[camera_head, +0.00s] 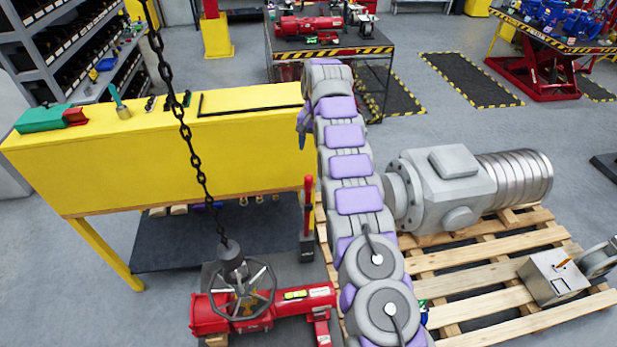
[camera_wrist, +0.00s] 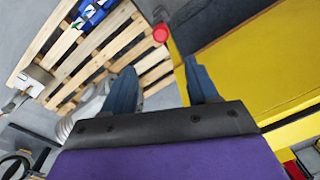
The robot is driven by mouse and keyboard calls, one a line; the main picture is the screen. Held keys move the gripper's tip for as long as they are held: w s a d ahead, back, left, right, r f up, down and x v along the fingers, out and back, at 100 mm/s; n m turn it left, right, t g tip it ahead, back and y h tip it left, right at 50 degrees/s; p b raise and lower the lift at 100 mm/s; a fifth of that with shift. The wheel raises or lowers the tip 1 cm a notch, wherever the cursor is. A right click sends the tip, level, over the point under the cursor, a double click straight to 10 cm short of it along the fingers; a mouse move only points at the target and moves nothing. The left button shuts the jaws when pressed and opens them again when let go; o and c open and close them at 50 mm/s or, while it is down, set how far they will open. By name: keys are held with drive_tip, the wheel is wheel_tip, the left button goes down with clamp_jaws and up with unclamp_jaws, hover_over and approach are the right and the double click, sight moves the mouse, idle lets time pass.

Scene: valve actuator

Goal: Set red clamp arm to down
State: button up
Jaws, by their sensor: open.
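The red clamp arm (camera_head: 308,190) stands upright on a dark clamp base (camera_head: 307,243), at the right end of the yellow bench. In the wrist view its round red end (camera_wrist: 160,33) shows end-on, beyond my fingertips and between their lines. My gripper (camera_head: 302,142) hangs from the arm above the clamp, partly hidden behind my own arm in the head view. In the wrist view the dark blue fingers of my gripper (camera_wrist: 160,70) are spread apart with nothing between them. The gripper is apart from the clamp arm.
The yellow bench (camera_head: 170,150) stands left of the clamp. A red valve actuator (camera_head: 210,315) with a handwheel and hanging chain (camera_head: 195,150) lies in front. A wooden pallet (camera_head: 480,270) with a grey motor (camera_head: 450,185) is on the right. Open floor lies behind.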

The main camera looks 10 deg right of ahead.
drive_tip(key=b, duration=0.7)
hover_over(308, 183)
drive_tip(key=w+d, duration=0.1)
drive_tip(key=w, duration=0.1)
drive_tip(key=f, duration=0.8)
drive_tip(key=shift+s+f, duration=0.25)
drive_tip(key=shift+f, duration=0.15)
drive_tip(key=f, duration=0.6)
drive_tip(key=f+p, duration=0.1)
drive_tip(key=f, duration=0.2)
drive_tip(key=shift+a, duration=0.3)
drive_tip(key=shift+c, duration=0.2)
drive_tip(key=shift+r, duration=0.1)
clamp_jaws()
